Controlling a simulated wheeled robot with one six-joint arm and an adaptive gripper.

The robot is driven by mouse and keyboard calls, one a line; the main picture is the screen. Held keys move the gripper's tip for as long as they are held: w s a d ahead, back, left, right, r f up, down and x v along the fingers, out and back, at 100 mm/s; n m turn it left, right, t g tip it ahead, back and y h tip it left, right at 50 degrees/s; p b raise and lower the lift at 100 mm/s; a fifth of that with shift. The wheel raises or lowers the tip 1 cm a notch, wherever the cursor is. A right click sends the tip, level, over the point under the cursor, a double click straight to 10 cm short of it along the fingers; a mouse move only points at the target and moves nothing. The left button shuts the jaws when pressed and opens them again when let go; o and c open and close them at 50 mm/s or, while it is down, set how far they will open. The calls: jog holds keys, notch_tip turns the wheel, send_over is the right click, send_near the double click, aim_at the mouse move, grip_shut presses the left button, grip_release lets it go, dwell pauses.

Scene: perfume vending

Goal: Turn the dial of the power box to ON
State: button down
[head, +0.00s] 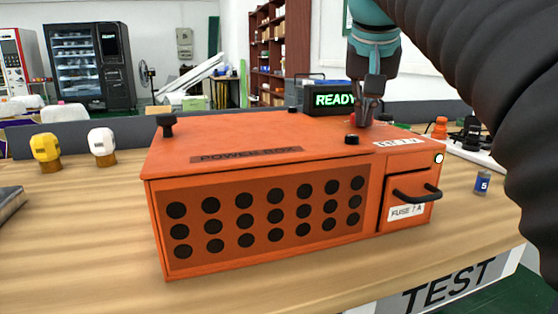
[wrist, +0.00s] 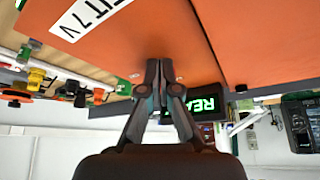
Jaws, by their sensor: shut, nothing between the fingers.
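The orange power box (head: 250,142) stands on the wooden table in the middle of the head view. Its top carries a dark "POWER BOX" plate. A short black knob (head: 352,139) stands on the top near the front right, and a small red part (head: 352,120) shows beside my fingers. I cannot tell which part is the dial; no ON mark is readable. My gripper (head: 363,120) is shut and empty, pointing down at the box top's right rear. In the wrist view, my closed fingertips (wrist: 159,63) are over the orange top; contact is unclear.
A display reading READY (head: 336,99) stands behind the box. A taller black knob (head: 167,126) rises at the top's left. A handled fuse drawer (head: 410,198) is at the front right. Yellow (head: 46,150) and white (head: 102,146) items stand left; a blue can (head: 482,183) stands right.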

jog(key=shift+s, duration=0.15)
jog(key=shift+s+a, duration=0.1)
jog(key=shift+s, duration=0.1)
notch_tip(320, 180, up, 2)
jog(key=shift+r+p, duration=0.2)
jog(key=shift+p, duration=1.05)
jog(key=shift+r, duration=1.8)
